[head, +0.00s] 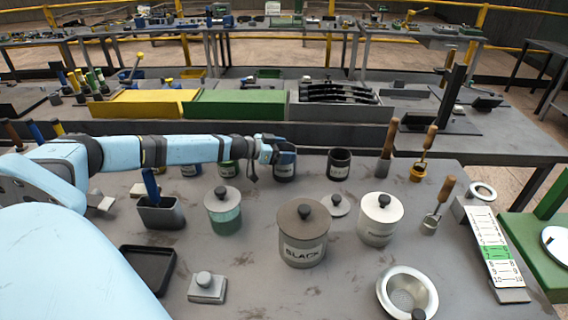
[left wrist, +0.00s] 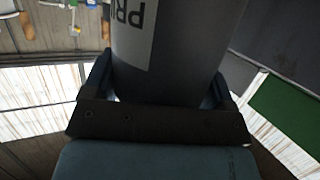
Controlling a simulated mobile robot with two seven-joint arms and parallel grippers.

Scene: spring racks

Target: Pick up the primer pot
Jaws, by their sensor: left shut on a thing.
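The primer pot (head: 286,172) is a dark grey cylinder with a pale label, in the back row on the grey workbench. In the left wrist view the pot (left wrist: 178,45) fills the upper middle, its label upside down and partly cut off, reading "PRI". My left gripper (head: 278,153) reaches in from the left and is shut on the pot. In the left wrist view its fingers sit on both sides of the pot. I cannot tell whether the pot's base touches the bench. My right gripper is not in view.
A dark pot (head: 339,164) stands close to the right of the primer pot. Another labelled pot (head: 228,172) is to its left, under my arm.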

